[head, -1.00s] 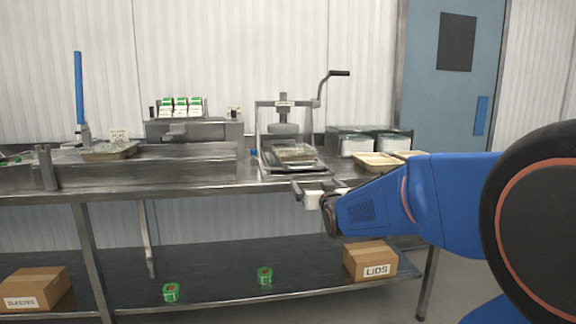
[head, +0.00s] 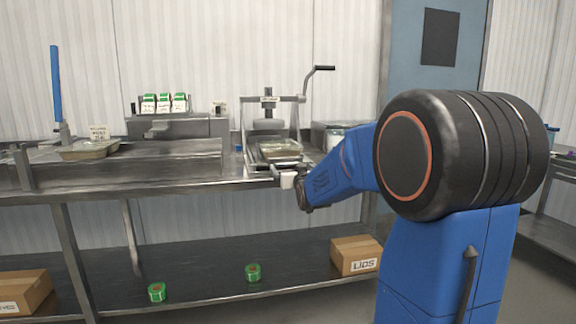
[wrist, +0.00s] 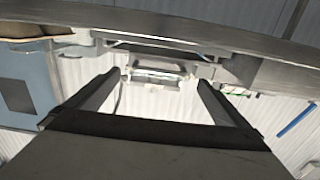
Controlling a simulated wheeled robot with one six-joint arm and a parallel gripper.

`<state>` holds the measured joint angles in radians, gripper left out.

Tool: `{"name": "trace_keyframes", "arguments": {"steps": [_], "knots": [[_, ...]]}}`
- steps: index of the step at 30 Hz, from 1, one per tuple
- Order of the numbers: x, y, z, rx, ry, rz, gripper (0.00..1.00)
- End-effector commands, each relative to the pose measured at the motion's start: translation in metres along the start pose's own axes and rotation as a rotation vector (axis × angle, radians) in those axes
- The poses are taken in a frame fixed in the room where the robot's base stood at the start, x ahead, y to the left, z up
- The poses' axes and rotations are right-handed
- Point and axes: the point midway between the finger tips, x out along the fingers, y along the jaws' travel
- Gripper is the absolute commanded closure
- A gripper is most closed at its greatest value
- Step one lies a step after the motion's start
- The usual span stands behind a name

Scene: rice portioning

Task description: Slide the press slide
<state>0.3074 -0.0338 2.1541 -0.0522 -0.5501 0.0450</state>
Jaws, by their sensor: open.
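The press (head: 267,99) stands at the back of the steel bench, with a crank handle at its upper right. Its slide (head: 262,169) lies low at the front and bears a tray with a clear cover (head: 280,150). My gripper (head: 286,177) is at the bench's front edge, just in front of the slide, and its fingertips partly overlap the slide's front in the head view. In the wrist view my gripper (wrist: 159,80) is open, with a pale bar-like part (wrist: 157,75) showing between the fingertips. Whether the fingers touch it, I cannot tell.
The steel bench (head: 120,187) runs across the view. A dispenser with green-white packs (head: 165,103) stands left of the press, and a tray (head: 90,149) lies farther left. A box marked LIDS (head: 355,256) and green rolls (head: 253,272) are on the lower shelf.

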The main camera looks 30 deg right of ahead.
Motion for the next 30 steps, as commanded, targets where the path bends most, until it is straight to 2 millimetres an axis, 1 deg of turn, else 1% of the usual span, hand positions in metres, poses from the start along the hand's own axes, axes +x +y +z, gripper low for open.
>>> {"name": "trace_keyframes", "arguments": {"steps": [1,6,12,17,26,27,29,30], "knots": [[0.009,0.000,0.001,0.000,-0.001,0.000,0.00],[0.034,0.000,0.001,0.000,-0.001,0.000,0.00],[0.056,0.000,0.000,0.000,0.000,0.000,0.00],[0.063,0.000,0.000,0.000,0.000,0.000,0.00],[0.064,0.000,0.000,0.000,0.000,0.000,0.00],[0.064,0.000,0.000,0.000,0.000,0.000,0.10],[0.064,0.000,0.000,0.000,0.000,0.000,0.24],[0.064,0.000,0.000,0.000,0.000,0.000,0.33]]}}
